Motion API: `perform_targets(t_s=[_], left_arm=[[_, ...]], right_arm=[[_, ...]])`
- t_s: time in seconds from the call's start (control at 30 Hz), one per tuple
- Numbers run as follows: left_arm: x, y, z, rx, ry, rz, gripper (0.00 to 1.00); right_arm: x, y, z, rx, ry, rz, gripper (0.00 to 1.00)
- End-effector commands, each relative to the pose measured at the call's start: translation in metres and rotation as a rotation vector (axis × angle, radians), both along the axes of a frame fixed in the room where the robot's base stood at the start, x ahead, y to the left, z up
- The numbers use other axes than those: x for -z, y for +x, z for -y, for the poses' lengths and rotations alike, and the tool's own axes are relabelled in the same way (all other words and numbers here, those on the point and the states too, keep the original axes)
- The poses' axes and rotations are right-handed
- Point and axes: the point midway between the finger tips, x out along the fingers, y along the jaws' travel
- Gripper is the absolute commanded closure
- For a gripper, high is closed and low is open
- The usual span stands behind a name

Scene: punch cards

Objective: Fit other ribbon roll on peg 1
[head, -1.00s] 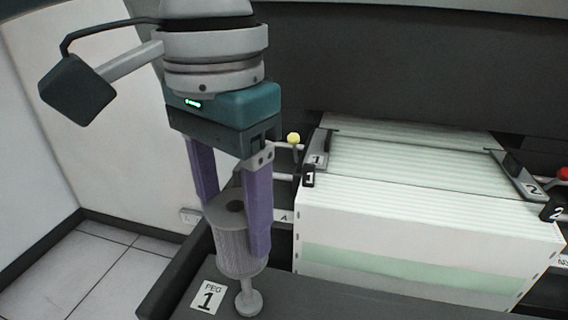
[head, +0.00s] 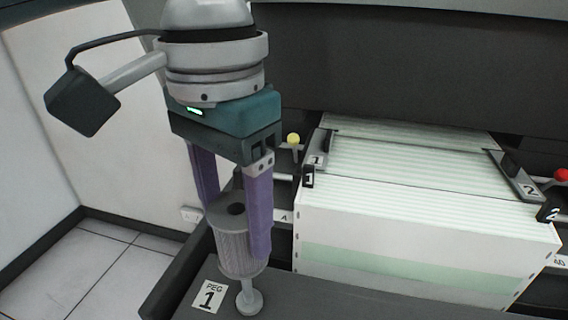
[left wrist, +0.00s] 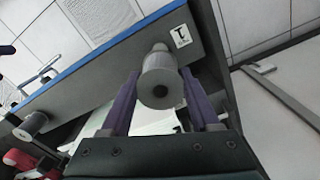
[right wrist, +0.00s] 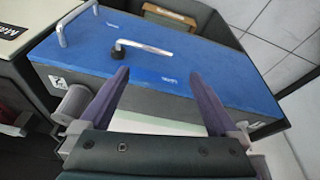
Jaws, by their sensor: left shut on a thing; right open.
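A grey ribbon roll (head: 240,247) is held between the purple fingers of my left gripper (head: 236,230), which is shut on its sides. It is roughly upright, with a dark hole in its top. It also shows in the left wrist view (left wrist: 160,88). Peg 1 (head: 249,298) is directly below the roll in the head view; its base and a short stem show. The roll hides the peg's upper part, so I cannot tell whether it is around the peg. The label PEG 1 (head: 209,296) is beside it. My right gripper (right wrist: 165,85) is open and empty.
A paper stack (head: 420,225) stands right of the peg, with levers beside it, one yellow-knobbed (head: 293,139). Another grey roll (right wrist: 72,104) is left of my right gripper, near a blue panel (right wrist: 150,55) with handles. A wall and tiled floor are at left.

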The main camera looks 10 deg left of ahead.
Motion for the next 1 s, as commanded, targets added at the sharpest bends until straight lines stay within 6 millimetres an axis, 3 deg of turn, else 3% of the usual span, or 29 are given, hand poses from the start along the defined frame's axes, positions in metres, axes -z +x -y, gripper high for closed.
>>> perform_targets(t_s=[1.0], left_arm=[[0.017, 0.000, 0.000, 0.000, 0.000, 0.000, 1.00]], right_arm=[[0.001, 0.000, 0.000, 0.000, 0.000, 0.000, 0.03]])
